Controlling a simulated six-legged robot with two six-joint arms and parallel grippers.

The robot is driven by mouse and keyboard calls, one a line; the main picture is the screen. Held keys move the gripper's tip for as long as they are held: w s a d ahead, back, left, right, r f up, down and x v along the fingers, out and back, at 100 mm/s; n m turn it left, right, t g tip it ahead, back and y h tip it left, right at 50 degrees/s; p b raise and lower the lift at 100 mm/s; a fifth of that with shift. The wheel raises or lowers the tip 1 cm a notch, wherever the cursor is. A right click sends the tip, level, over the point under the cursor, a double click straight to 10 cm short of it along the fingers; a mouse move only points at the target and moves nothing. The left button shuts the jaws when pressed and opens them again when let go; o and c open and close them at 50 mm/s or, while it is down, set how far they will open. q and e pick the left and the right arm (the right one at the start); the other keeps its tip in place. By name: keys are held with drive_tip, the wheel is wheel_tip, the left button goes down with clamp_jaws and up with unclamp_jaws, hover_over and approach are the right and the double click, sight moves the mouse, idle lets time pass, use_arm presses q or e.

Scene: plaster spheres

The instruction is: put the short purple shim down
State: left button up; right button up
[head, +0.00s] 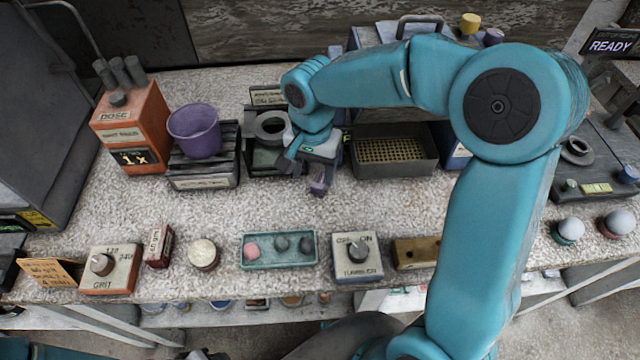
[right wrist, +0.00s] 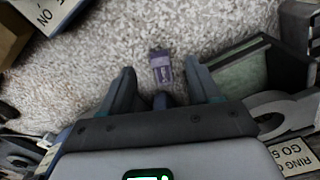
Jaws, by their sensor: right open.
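The short purple shim (head: 319,187) shows in the head view just below and in front of my right gripper (head: 312,162), over the speckled bench top between the back row and front row. In the right wrist view the shim (right wrist: 162,69) is a small purple block with a paler label, against the bench surface. My right gripper (right wrist: 161,82) is open, with one finger on each side of the shim's line and a visible gap between them. The shim's near end is partly hidden, so I cannot tell its exact tilt. My left gripper is not in view.
Behind stand a purple cup (head: 194,131), a grey ring fixture (head: 270,127) and a mesh-bottomed tray (head: 395,170). In front are a green tray (head: 278,262) with small pieces and a tumbler switch box (head: 357,257). The bench strip between the rows is mostly clear.

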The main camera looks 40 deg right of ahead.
sight(317, 188)
drive_tip(key=f, duration=0.3)
drive_tip(key=d+f, duration=0.1)
drive_tip(key=f, duration=0.1)
drive_tip(key=shift+w+f, duration=0.1)
drive_tip(key=shift+a+f, duration=0.1)
drive_tip(key=shift+f, duration=0.35)
drive_tip(key=shift+c, duration=0.6)
clamp_jaws()
drive_tip(key=shift+r, duration=0.1)
drive_tip(key=shift+a+r, duration=0.1)
drive_tip(key=shift+r, duration=0.05)
wheel_tip(317, 188, up, 7)
drive_tip(key=s+a+b, duration=0.1)
drive_tip(key=a, duration=1.2)
drive_tip(key=s+a+b, duration=0.1)
drive_tip(key=a, duration=0.5)
drive_tip(key=shift+s+a+f+b, duration=0.2)
drive_tip(key=shift+s+a+b, duration=0.1)
drive_tip(key=shift+s+a, duration=0.05)
